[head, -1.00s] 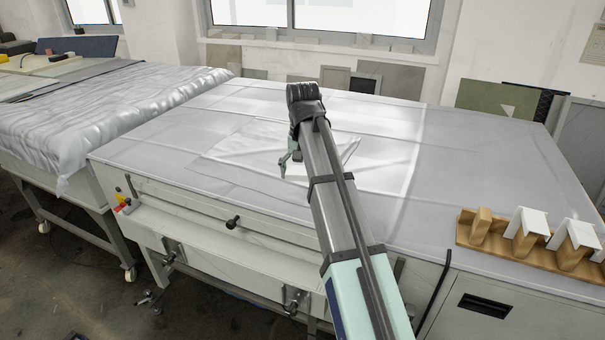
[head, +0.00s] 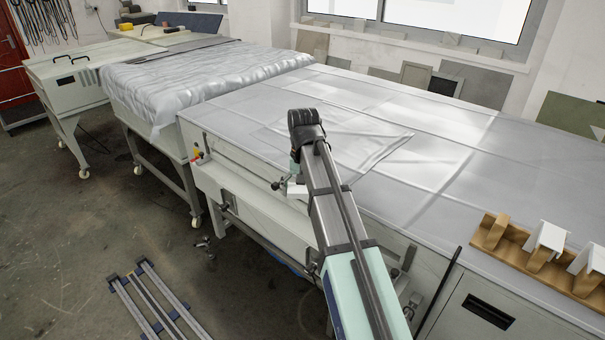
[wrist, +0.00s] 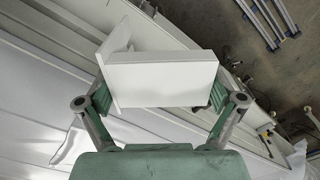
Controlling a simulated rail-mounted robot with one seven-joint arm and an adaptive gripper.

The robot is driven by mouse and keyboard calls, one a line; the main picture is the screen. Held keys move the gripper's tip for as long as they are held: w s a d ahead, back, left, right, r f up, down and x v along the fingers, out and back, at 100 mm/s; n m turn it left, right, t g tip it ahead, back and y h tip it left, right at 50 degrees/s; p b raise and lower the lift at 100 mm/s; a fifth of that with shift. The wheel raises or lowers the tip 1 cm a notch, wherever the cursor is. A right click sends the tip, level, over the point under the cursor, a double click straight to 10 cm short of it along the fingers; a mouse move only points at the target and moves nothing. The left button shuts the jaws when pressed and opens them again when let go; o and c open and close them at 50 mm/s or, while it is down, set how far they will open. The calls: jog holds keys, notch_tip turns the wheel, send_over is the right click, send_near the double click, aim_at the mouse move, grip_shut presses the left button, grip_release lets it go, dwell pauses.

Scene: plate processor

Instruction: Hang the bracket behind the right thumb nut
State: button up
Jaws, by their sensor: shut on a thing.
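A white angled bracket (wrist: 160,78) is held between the green fingers of my gripper (wrist: 158,100) in the wrist view. In the head view my gripper (head: 293,176) is small and partly hidden by my arm, with the white bracket (head: 297,190) just below it. They are at the front edge of the plate processor (head: 240,148). A dark thumb nut (head: 277,184) shows just left of the bracket; I cannot tell the gap in depth. The bracket appears apart from the nut. Which nut is the right one is not clear.
A wooden rack (head: 515,250) with two white brackets (head: 546,238) stands on the cabinet at the right. A wrinkled sheet (head: 375,150) lies on the processor top. Floor at the left front is open, apart from a metal rail frame (head: 150,305).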

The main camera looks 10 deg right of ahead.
jog(key=s+f+n+p, duration=0.4)
jog(key=f+n, duration=0.6)
jog(key=f, duration=0.4)
jog(key=shift+s+f+p, duration=0.25)
jog(key=shift+s+p, duration=0.05)
jog(key=shift+s, duration=0.35)
jog(key=shift+f, duration=0.15)
